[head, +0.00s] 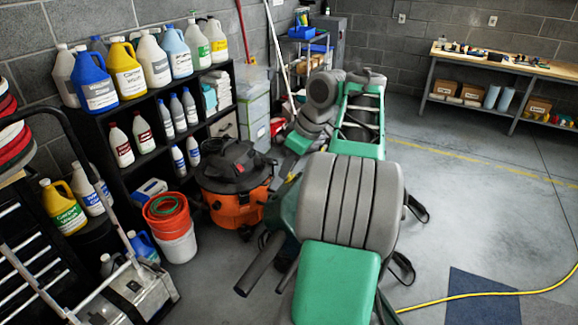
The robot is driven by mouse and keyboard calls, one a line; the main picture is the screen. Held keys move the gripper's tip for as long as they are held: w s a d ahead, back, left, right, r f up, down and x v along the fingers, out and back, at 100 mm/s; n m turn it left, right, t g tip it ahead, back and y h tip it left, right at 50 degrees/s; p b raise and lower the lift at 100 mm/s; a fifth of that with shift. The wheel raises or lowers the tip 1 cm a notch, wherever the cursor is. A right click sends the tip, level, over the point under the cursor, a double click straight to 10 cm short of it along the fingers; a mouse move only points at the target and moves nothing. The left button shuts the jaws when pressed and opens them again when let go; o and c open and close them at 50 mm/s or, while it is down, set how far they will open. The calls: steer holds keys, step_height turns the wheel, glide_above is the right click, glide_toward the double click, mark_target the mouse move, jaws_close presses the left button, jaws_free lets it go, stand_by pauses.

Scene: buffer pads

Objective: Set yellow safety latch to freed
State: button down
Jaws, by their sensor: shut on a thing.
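My arm rises in the middle of the head view, bends at the top and reaches down to the right side of an orange and black shop vacuum (235,185). My gripper (287,167) is at the end of it, small and partly hidden beside the vacuum. A small yellow piece, seemingly the yellow safety latch (291,178), shows right at the gripper, which is shut on it. The latch's setting is too small and too covered to read.
A black shelf (130,120) with several bottles stands at left. A red bucket (166,212) sits in front of it. A workbench (500,65) stands at back right.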

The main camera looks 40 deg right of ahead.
steer(key=shift+a, duration=0.1)
stand_by(0.4)
steer(key=shift+s+a, duration=0.25)
steer(key=shift+a, duration=0.35)
steer(key=c, duration=1.3)
jaws_free()
steer(key=shift+p+v, duration=2.1)
steer(key=shift+v, duration=1.8)
steer(key=shift+a, duration=0.1)
